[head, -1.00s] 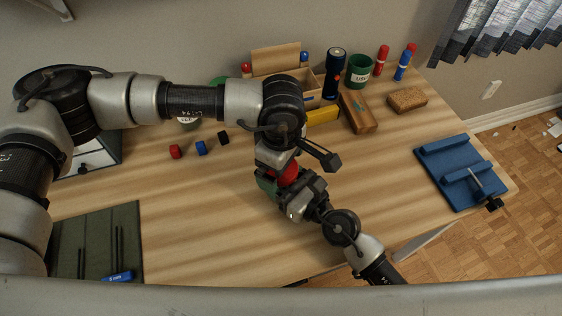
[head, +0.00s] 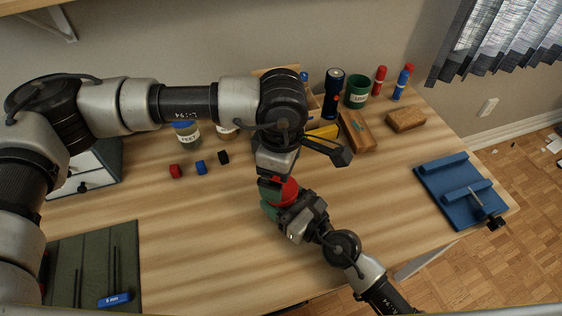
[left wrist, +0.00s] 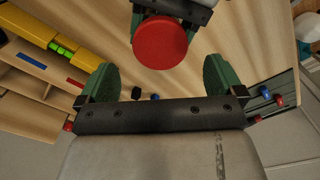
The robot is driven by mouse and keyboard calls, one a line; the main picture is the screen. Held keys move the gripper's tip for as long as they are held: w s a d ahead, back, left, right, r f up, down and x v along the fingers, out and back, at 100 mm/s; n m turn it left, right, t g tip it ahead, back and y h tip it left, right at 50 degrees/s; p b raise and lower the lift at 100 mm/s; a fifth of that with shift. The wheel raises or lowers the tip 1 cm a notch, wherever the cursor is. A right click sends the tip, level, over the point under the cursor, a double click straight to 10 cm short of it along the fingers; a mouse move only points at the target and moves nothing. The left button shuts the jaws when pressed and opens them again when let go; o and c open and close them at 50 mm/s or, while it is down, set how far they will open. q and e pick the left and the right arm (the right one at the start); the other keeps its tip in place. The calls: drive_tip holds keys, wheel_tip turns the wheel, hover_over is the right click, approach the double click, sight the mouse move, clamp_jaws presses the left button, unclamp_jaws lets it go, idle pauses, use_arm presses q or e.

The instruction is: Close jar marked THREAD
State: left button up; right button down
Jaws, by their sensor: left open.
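A round red lid (head: 285,191) is at my right gripper (head: 276,200), between its green fingers; it also shows from above in the left wrist view (left wrist: 160,42). I cannot see any jar body under it. My left gripper (left wrist: 160,78) is open and empty, its green fingers spread apart, with the red lid beyond them. In the head view my left forearm hides most of that gripper. A glass jar with a blue label (head: 187,134) stands at the back left, and another jar (head: 227,132) beside it is partly hidden by my arm. I cannot make out a THREAD label.
Red (head: 175,170), blue (head: 201,167) and black (head: 223,157) cubes lie mid-left. A green mat (head: 75,255) is front left. A flashlight (head: 334,92), green cup (head: 357,90), wooden block (head: 355,131) and brown block (head: 406,120) stand at the back. A blue stand (head: 462,190) is at right.

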use_arm(q)
drive_tip(key=n, duration=0.4)
drive_tip(key=shift+r, duration=0.4)
drive_tip(key=n, duration=0.4)
drive_tip(key=shift+r, duration=0.4)
drive_tip(key=n, duration=0.4)
drive_tip(key=shift+r, duration=0.35)
drive_tip(key=n, duration=0.4)
drive_tip(key=shift+r+n, duration=0.3)
drive_tip(key=shift+r, duration=0.1)
drive_tip(key=shift+f, duration=0.1)
drive_tip(key=shift+f, duration=3.95)
drive_tip(key=shift+c, duration=0.5)
drive_tip(key=c, duration=0.9)
